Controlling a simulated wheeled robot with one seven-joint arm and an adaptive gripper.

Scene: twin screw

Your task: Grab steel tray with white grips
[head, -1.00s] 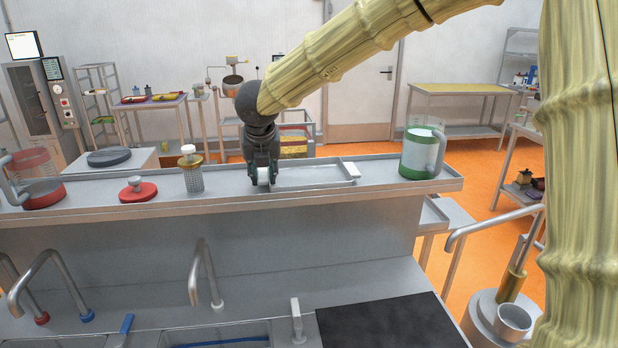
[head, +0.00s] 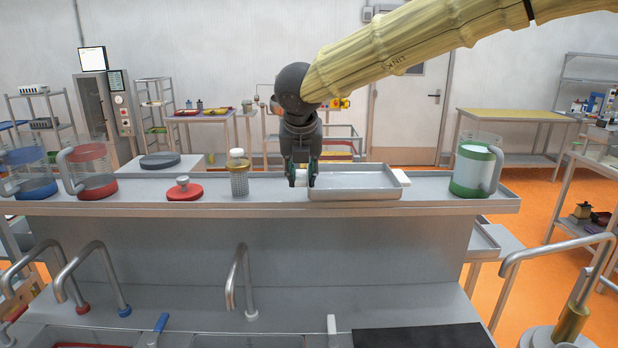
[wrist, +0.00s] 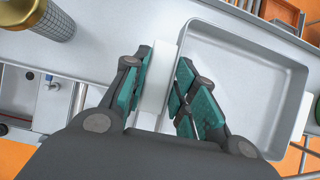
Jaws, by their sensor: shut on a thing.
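The steel tray (head: 352,193) is a shallow rectangular pan on the raised steel shelf, with a white grip at each end. Its right white grip (head: 402,178) is free. My gripper (head: 302,178) points down at the tray's left end and is shut on the left white grip. In the wrist view the teal finger pads (wrist: 165,95) stand on both sides of the left white grip (wrist: 156,80), and the empty tray (wrist: 245,85) extends to the right. I cannot tell whether the tray is lifted off the shelf.
A strainer cylinder with a white cap (head: 239,178) stands just left of my gripper. A red lid (head: 184,191) is further left, beside red (head: 97,170) and blue (head: 36,170) jugs. A green-based jug (head: 474,168) stands to the right. Taps (head: 238,275) curve up below the shelf.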

